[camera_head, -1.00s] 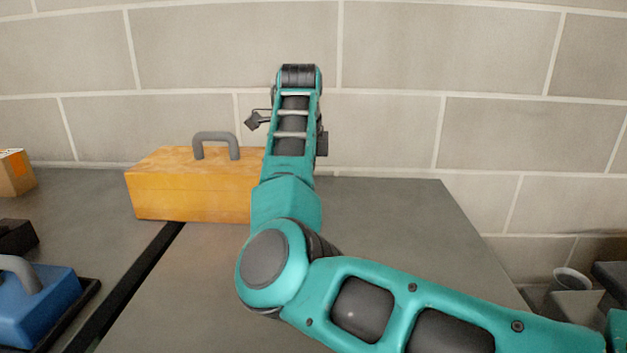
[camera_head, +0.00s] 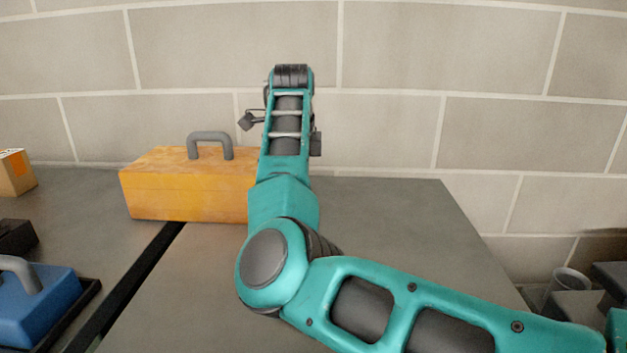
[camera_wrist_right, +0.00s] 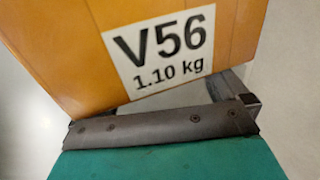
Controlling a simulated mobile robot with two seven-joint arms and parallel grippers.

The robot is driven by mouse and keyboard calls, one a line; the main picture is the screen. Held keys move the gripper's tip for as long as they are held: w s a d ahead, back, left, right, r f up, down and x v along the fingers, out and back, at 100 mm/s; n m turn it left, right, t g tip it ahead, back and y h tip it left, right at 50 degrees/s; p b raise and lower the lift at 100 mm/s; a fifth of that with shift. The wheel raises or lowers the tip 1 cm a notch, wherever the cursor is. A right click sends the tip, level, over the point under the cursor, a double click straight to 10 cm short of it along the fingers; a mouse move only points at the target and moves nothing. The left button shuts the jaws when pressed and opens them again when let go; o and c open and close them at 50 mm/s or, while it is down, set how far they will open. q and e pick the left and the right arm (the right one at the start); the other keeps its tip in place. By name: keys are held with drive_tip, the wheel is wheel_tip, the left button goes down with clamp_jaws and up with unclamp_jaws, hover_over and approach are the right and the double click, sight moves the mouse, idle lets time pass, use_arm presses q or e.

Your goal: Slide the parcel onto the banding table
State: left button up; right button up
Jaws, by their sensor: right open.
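The parcel is an orange-yellow box (camera_head: 185,185) with a grey handle on top, near the back wall. It spans the dark gap between the left surface (camera_head: 75,215) and the right surface (camera_head: 390,240); I cannot tell which is the banding table. My right arm reaches over the right surface and covers the parcel's right end. In the right wrist view the parcel (camera_wrist_right: 110,70) shows a white label reading "V56 1.10 kg". My right gripper (camera_wrist_right: 163,124) is open, close against this labelled side, not gripping it; exact contact is unclear. My left gripper is out of view.
A blue case (camera_head: 40,305) with a grey handle sits on a dark tray at lower left. A small brown box (camera_head: 15,175) and a dark object (camera_head: 15,237) stand at the left edge. A cup (camera_head: 568,284) is at lower right. The right surface is otherwise clear.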

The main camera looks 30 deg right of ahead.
drive_tip(key=shift+s+d, duration=0.35)
drive_tip(key=shift+d, duration=0.3)
drive_tip(key=shift+s+d, duration=0.35)
drive_tip(key=shift+d, duration=0.25)
use_arm(q)
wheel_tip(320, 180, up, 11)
drive_tip(key=p, duration=1.1)
use_arm(e)
wheel_tip(320, 180, up, 13)
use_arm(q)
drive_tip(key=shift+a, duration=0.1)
